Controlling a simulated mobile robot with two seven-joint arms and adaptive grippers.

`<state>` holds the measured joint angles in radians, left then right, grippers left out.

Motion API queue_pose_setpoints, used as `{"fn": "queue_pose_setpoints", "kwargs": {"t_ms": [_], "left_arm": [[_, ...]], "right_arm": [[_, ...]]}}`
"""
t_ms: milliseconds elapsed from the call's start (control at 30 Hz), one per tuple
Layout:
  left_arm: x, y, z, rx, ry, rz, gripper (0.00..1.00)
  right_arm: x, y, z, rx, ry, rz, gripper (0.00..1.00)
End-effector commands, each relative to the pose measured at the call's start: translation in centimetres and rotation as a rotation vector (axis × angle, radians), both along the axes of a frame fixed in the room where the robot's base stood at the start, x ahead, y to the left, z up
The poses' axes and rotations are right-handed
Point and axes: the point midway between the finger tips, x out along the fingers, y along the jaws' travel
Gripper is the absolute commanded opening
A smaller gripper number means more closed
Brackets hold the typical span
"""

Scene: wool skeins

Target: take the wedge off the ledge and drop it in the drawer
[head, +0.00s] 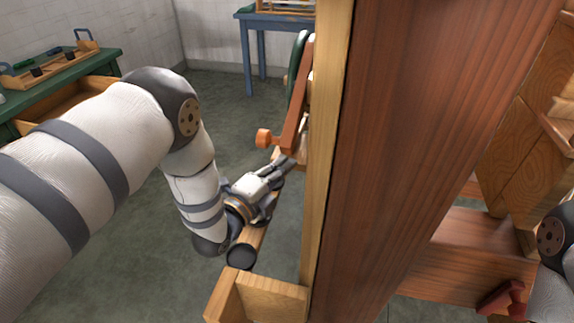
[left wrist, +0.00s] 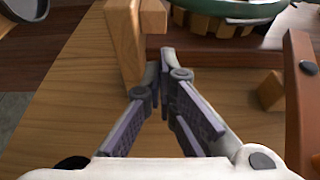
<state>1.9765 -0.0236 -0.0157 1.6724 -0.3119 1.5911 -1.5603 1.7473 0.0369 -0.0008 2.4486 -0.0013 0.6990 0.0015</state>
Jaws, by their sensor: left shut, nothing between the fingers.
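My left gripper (head: 284,168) reaches in beside a tall wooden post in the head view. Its fingers are shut and empty, and they also show in the left wrist view (left wrist: 166,66). A small light wooden block (left wrist: 271,92), possibly the wedge, sits to the right of the fingers, apart from them. Other light wooden pieces (left wrist: 129,45) stand just beyond the fingertips. Wooden boards (left wrist: 85,90) lie beneath; I cannot tell which part is the ledge. An open wooden drawer (head: 68,101) shows in the green table at the far left. My right gripper is out of view.
The thick wooden post (head: 420,130) blocks much of the middle. An orange-brown bar with a knob (head: 265,138) is close above my left gripper. A green table (head: 95,68) holds a tray. A blue table (head: 262,24) stands behind. Grey floor is clear between.

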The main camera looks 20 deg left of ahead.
Motion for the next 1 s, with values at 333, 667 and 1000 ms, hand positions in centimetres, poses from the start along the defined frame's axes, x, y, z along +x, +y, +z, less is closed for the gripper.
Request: {"fn": "queue_pose_setpoints", "kwargs": {"t_ms": [333,667,1000], "left_arm": [[5.3,-1.8,-0.3,-0.002,0.004,0.001,0.0],[6.0,-2.1,-0.1,-0.001,0.003,0.001,0.0],[6.0,-0.1,0.0,-0.001,0.001,0.001,0.0]], "right_arm": [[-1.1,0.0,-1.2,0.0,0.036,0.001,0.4],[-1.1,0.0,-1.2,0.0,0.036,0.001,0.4],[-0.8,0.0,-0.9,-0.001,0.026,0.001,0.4]]}}
